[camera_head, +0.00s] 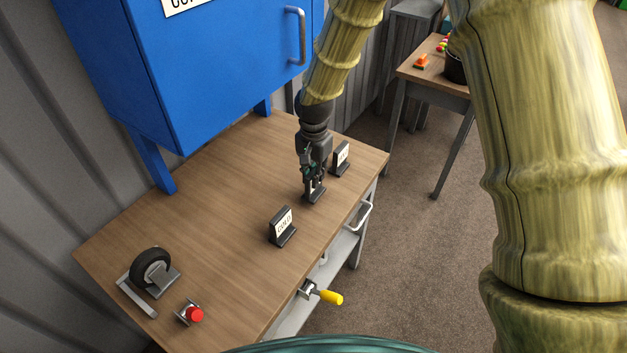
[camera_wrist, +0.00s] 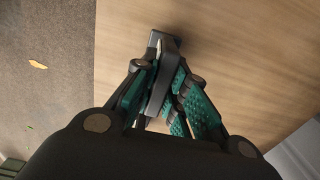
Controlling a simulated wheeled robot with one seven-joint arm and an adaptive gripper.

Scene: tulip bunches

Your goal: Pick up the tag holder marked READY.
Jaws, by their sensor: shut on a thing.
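Three small dark tag holders with white cards stand in a row on the wooden bench in the head view. The near holder (camera_head: 282,228) reads HOLD. The far holder (camera_head: 341,158) has a card too small to read. My gripper (camera_head: 312,178) points down over the middle holder (camera_head: 314,196) and is shut on it; its card is mostly hidden by the fingers. In the wrist view, the teal-padded fingers of my gripper (camera_wrist: 165,88) sit on both sides of this grey holder (camera_wrist: 168,45). It appears to be at the bench top.
The bench (camera_head: 215,200) carries a caster wheel (camera_head: 151,268) and a red-knobbed part (camera_head: 194,314) at its near left. A yellow-handled tool (camera_head: 328,297) and a metal handle (camera_head: 358,217) stick out at the front edge.

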